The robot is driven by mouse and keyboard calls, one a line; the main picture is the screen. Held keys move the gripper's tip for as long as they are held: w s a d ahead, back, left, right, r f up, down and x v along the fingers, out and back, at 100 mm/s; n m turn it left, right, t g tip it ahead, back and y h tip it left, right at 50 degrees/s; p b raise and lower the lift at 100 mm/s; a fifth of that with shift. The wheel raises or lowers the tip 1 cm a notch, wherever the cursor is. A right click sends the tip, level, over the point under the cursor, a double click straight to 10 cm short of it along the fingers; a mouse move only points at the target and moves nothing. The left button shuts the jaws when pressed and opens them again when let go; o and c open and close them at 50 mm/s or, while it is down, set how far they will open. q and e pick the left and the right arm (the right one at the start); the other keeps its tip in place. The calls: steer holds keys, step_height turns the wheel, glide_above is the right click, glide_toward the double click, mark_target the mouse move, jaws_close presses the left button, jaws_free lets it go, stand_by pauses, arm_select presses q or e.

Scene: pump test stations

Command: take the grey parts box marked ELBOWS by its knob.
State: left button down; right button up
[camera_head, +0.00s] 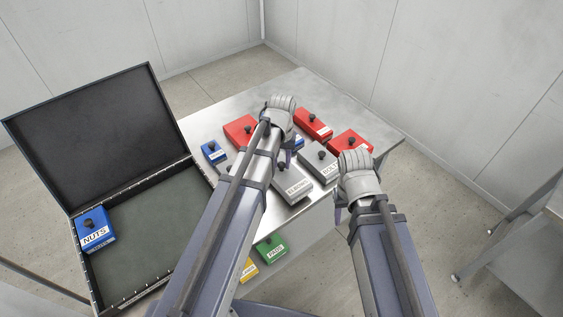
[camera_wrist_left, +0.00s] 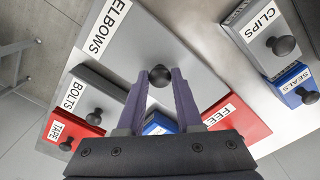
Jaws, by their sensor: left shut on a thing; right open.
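The grey parts box marked ELBOWS (camera_head: 292,187) is near the front edge of the steel table, partly covered by my left arm. In the left wrist view the ELBOWS box (camera_wrist_left: 152,38) fills the upper middle, with its label at the upper left. My left gripper (camera_head: 286,160) is over the box. In the wrist view its two purple fingers (camera_wrist_left: 159,76) are shut on the round black knob (camera_wrist_left: 159,78). I cannot tell whether the box touches the table. My right gripper (camera_head: 341,207) is open and empty, right of the box, by the table's front edge.
The grey BOLTS box (camera_head: 318,160) stands close beside it. Red boxes (camera_head: 313,124) and a small blue box (camera_head: 214,152) stand behind. An open black case (camera_head: 140,262) at left holds the blue NUTS box (camera_head: 94,230). Green PADS (camera_head: 271,249) sits lower in front.

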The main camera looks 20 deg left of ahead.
mark_target(281, 164)
arm_select(q)
step_height(281, 164, up, 8)
steer(key=p, duration=0.7)
steer(key=shift+r, duration=0.1)
